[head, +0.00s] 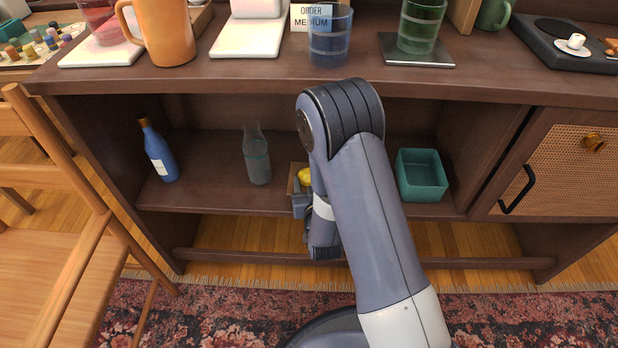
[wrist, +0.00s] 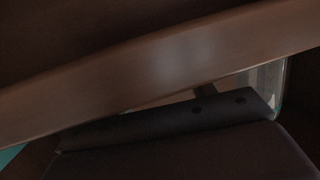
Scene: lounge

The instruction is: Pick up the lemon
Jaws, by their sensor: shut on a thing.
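In the wrist view my gripper's dark body (wrist: 180,125) fills the bottom, and the lemon does not show.
On the shelf (head: 215,190) stand a blue bottle (head: 160,152), a grey glass bottle (head: 256,156) and a teal box (head: 421,176). The countertop (head: 235,82) overhangs the shelf. A wooden chair (head: 60,220) is at the left. A brown edge (wrist: 160,75) crosses the wrist view closely.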

